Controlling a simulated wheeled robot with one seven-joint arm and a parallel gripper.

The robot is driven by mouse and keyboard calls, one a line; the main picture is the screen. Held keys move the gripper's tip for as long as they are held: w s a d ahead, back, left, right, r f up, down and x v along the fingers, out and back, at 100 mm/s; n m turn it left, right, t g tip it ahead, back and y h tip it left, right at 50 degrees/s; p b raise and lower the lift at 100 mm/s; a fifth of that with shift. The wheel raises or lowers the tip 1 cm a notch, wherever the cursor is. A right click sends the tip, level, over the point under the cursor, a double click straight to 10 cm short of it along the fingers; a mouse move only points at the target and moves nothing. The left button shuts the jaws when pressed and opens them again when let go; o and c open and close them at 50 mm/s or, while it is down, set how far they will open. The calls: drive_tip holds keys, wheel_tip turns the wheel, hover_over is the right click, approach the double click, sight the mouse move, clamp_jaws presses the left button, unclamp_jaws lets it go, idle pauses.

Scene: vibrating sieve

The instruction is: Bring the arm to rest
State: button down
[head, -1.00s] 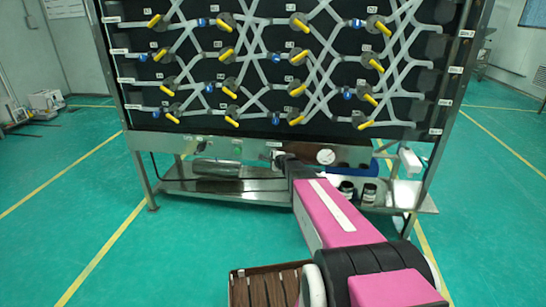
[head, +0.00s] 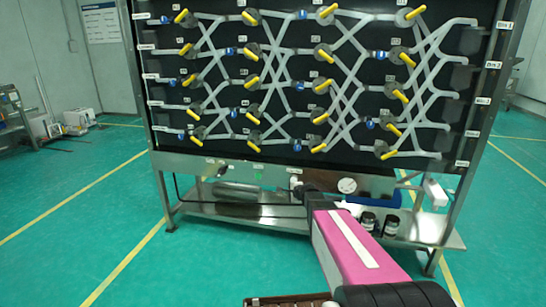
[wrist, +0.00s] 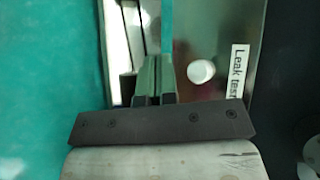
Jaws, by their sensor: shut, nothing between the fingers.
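I cannot tell whether the fingertips touch the panel. In the head view my pink arm (head: 352,248) reaches forward to the lower steel panel (head: 270,178) of the rig, close to a small white label (head: 296,171). The fingers are mostly hidden there by my own arm.
The black board (head: 350,85) above carries grey pipes and several yellow-handled valves. A round gauge (head: 347,185) is right of my gripper. A steel lower shelf (head: 250,216) holds dark jars (head: 391,226). Green floor (head: 90,240) is clear at left.

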drive_tip(key=s+a+f+n+g, duration=0.1)
drive_tip(key=s+a+n+g, duration=0.2)
drive_tip(key=s+n+g, duration=0.85)
drive_tip(key=s+d+n+h, duration=0.2)
drive_tip(key=s, duration=0.8)
drive_tip(key=s+d+n+h, duration=0.2)
drive_tip(key=s+d+h, duration=0.1)
drive_tip(key=s, duration=0.8)
drive_tip(key=shift+h, duration=0.3)
drive_tip(key=shift+d+f, duration=0.1)
